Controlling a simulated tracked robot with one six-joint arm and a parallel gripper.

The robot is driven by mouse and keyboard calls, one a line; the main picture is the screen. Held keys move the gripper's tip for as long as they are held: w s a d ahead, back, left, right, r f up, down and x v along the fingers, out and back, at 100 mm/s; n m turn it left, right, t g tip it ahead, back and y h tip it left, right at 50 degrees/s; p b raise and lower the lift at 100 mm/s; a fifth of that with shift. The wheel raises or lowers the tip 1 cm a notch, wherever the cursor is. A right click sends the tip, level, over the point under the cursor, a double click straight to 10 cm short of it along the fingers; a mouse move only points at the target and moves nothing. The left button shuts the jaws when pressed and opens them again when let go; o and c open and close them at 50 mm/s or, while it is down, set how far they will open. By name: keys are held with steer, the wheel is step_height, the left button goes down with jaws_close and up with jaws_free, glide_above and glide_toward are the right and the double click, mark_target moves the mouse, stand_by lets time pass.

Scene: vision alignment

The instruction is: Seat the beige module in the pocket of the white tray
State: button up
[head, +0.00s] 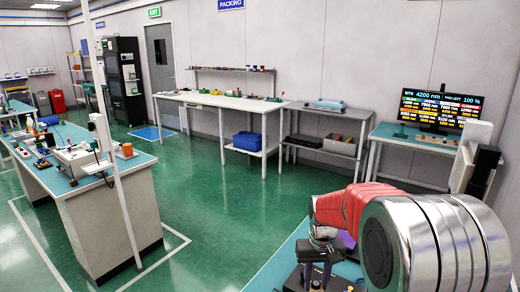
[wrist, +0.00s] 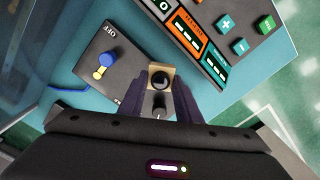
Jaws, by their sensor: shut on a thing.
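In the wrist view the beige module (wrist: 160,71), a small square block with a dark round lens-like part, sits between the fingertips of my gripper (wrist: 160,88). The fingers are shut on it. In the head view my gripper (head: 318,268) hangs at the bottom edge, over the near bench; the module is too small to make out there. I cannot make out the white tray or its pocket in either view.
In the wrist view a grey panel marked OFF (wrist: 119,57) with a yellow and blue knob (wrist: 103,66) lies beside the module. A dark control box (wrist: 225,30) with keys and displays is at upper right. In the head view the green floor (head: 215,200) is open beyond the bench.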

steer(key=shift+f, duration=0.35)
steer(key=shift+r, duration=0.1)
steer(key=w+r+m, duration=0.2)
steer(key=w+r, duration=0.1)
steer(key=r, duration=0.5)
steer(key=w+r+m, duration=0.1)
steer(key=w+r, duration=0.3)
steer(key=r, duration=0.4)
steer(key=shift+w+m, duration=0.3)
steer(key=shift+m, duration=0.1)
steer(key=shift+r, duration=0.1)
